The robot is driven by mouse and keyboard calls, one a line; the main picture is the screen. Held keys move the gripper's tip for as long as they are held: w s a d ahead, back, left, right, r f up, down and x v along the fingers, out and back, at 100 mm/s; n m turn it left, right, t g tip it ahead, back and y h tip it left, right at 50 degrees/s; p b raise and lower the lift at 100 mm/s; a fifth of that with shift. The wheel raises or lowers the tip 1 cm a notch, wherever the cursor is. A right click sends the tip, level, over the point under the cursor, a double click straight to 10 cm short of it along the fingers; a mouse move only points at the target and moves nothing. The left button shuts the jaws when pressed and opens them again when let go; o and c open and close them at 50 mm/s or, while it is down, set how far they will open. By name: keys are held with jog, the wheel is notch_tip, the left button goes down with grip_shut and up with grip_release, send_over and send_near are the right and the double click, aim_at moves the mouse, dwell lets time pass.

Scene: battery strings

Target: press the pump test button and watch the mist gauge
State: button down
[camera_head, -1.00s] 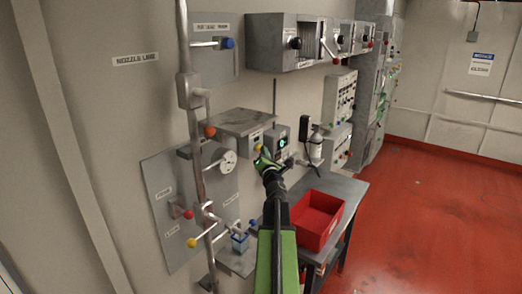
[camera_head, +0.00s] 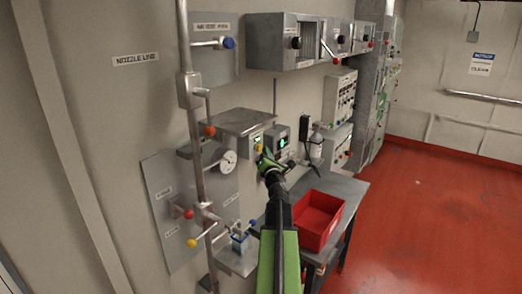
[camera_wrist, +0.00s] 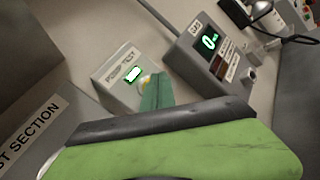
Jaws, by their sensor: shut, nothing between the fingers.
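A pale box (camera_wrist: 118,84) with a worn label reading something like "... TEST" carries a small lit green window (camera_wrist: 132,75) and a yellow button (camera_wrist: 146,80). The button also shows in the head view (camera_head: 259,148). My gripper (camera_head: 262,158) is shut and empty, its green fingertips (camera_wrist: 155,93) at the button and covering part of it. I cannot tell whether they touch it. A grey meter (camera_wrist: 208,42) with a green "0"-like digit stands right of the box. A round white dial (camera_head: 229,161) sits on the panel to the left; its reading is too small.
A vertical pipe (camera_head: 196,140) with coloured-knob levers runs up the left. A grey shelf plate (camera_head: 241,121) is above the box. The red floor is clear at right.

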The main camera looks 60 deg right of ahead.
jog(key=shift+s, duration=0.35)
jog(key=s, duration=0.5)
dwell(0.3)
dwell(0.7)
